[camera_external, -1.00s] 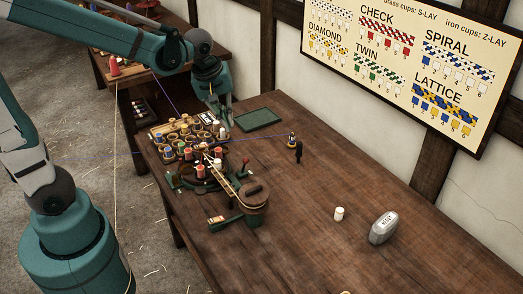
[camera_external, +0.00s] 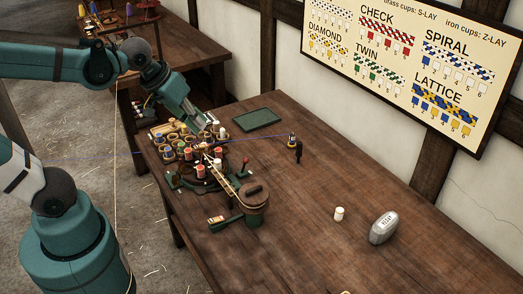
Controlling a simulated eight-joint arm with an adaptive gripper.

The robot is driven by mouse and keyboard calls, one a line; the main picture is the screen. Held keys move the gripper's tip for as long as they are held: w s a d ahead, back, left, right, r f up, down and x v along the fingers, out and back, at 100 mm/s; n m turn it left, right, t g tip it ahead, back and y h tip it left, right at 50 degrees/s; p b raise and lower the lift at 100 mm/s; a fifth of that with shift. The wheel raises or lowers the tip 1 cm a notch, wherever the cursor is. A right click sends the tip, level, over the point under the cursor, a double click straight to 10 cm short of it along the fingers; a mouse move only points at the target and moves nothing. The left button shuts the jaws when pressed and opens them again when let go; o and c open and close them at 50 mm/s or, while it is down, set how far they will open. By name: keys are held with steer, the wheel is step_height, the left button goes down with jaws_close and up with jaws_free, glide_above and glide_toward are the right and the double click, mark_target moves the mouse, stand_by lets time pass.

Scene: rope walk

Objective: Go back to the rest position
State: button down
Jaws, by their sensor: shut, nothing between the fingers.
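My gripper (camera_external: 214,127) is shut and empty. It hangs tilted above the back of the bobbin tray (camera_external: 154,135) at the left end of the table, its tips close to the tray's far right edge. I cannot tell whether the tips touch anything. My arm reaches in from the left, bent down at the wrist.
A braiding device with red and white bobbins (camera_external: 201,171) and a round drum (camera_external: 254,195) stands in front of the tray. A green tray (camera_external: 257,120), a white bobbin (camera_external: 339,213) and a silver weight (camera_external: 383,227) lie on the table (camera_external: 310,250). A thin blue thread crosses left of the table.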

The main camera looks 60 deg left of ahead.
steer(key=shift+s+d+f+m+t, duration=0.1)
steer(key=shift+s+d+m+t, duration=0.15)
steer(key=shift+s+m, duration=0.55)
steer(key=shift+s+d+r+m+t, duration=0.1)
steer(key=shift+s+m+t, duration=0.1)
steer(key=shift+s+m, duration=0.6)
steer(key=shift+s+d+f+m+t, duration=0.1)
steer(key=shift+s+d+m+t, duration=0.3)
steer(key=shift+s, duration=0.6)
